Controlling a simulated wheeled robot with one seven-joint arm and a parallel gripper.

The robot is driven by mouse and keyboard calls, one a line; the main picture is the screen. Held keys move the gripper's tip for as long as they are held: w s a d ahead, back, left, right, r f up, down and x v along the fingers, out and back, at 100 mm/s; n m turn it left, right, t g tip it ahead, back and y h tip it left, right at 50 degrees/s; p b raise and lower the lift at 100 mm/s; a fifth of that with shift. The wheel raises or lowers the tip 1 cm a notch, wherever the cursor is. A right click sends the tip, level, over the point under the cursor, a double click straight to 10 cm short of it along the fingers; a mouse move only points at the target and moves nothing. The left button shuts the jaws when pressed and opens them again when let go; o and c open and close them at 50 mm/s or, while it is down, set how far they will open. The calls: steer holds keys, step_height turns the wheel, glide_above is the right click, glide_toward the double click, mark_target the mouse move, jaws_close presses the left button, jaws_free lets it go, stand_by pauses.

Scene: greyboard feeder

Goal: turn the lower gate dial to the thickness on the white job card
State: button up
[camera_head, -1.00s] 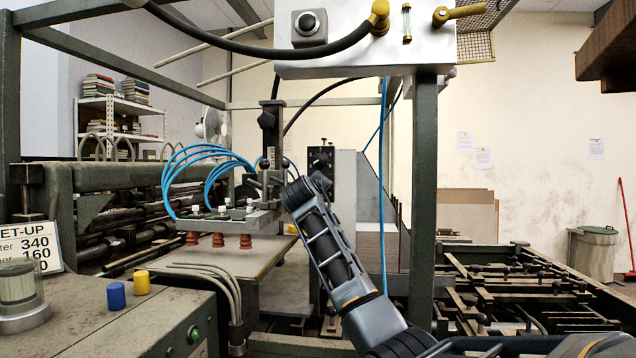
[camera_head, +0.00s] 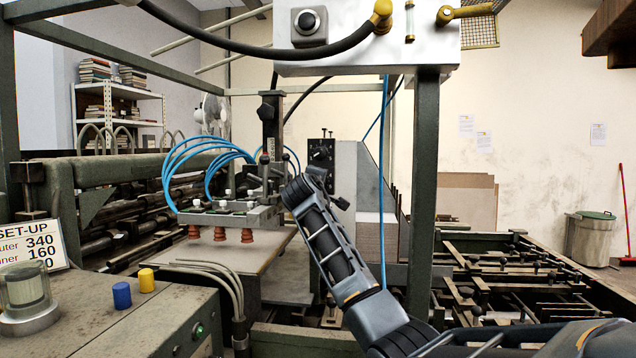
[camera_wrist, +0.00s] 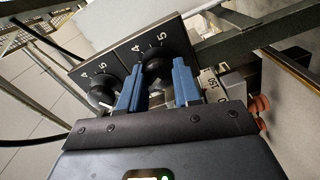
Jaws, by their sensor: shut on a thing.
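The other dial (camera_wrist: 103,92) is free, with a white pointer mark. In the head view the panel (camera_head: 321,150) shows one dial; my arm covers its lower part. A white set-up card (camera_head: 36,240) reads 340 and 160; its lowest line is partly hidden.
A clear-domed lamp (camera_head: 27,290) stands before the card, beside blue (camera_head: 121,295) and yellow (camera_head: 146,281) knobs. The suction-cup head (camera_head: 228,215) with blue hoses is left of my arm. A green post (camera_head: 424,190) stands right of it. A white tag (camera_wrist: 210,83) marked 150 lies near the gripped dial.

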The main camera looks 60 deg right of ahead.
steer(key=shift+w+a+f, duration=0.1)
steer(key=o, duration=1.1)
steer(key=shift+c, duration=0.2)
steer(key=b+v, duration=0.2)
steer(key=v, duration=0.5)
steer(key=shift+s+a, duration=0.2)
steer(key=shift+a, duration=0.1)
